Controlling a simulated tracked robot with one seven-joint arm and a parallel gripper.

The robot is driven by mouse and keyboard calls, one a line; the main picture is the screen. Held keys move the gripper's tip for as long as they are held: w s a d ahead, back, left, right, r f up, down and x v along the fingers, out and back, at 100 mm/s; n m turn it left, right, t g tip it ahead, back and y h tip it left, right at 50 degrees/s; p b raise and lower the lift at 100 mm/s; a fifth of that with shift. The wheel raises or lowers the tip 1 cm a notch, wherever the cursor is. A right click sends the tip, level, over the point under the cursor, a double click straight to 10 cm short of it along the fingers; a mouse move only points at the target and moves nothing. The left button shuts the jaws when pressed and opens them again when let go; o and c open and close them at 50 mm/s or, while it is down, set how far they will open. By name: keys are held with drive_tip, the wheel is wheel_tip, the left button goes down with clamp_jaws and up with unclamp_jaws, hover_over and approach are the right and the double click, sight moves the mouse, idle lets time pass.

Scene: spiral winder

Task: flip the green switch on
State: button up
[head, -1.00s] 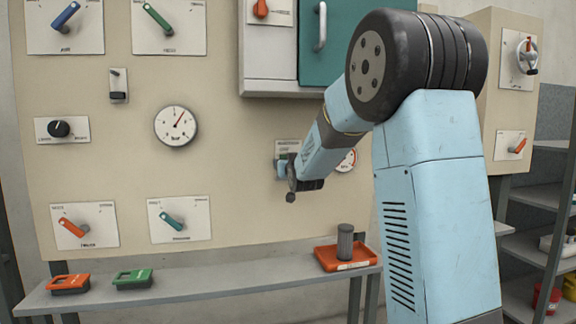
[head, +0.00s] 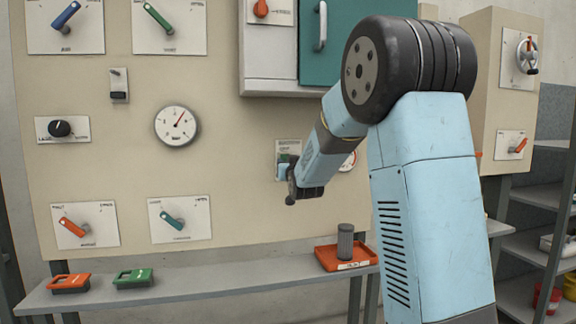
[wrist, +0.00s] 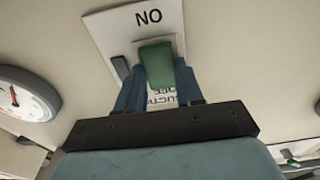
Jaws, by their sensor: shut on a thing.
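The green switch (wrist: 157,66) is a short green lever on a white plate (wrist: 118,24) fixed to the wall panel. In the wrist view the plate's lettering is upside down; the word near the lever's upper end appears as "NO". My gripper (wrist: 157,78) is shut on the green lever, with one blue finger on each side of it. In the head view my gripper (head: 284,171) is at the plate (head: 288,146), and my wrist and fingers hide most of the switch.
A round gauge (head: 349,161) is partly hidden behind my forearm. A shelf (head: 220,282) below carries a red tray (head: 328,258) with a grey cylinder (head: 345,241). A cabinet with a teal door (head: 345,45) juts out above. The panel left of my gripper is flat apart from levers and dials.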

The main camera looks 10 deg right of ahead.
drive_tip(key=shift+f+t, duration=0.25)
drive_tip(key=shift+t, duration=0.75)
drive_tip(key=o, duration=1)
drive_tip(key=shift+o, duration=0.2)
drive_tip(key=v, duration=1.3)
drive_tip(key=shift+s+f, duration=0.15)
drive_tip(key=shift+s, duration=0.2)
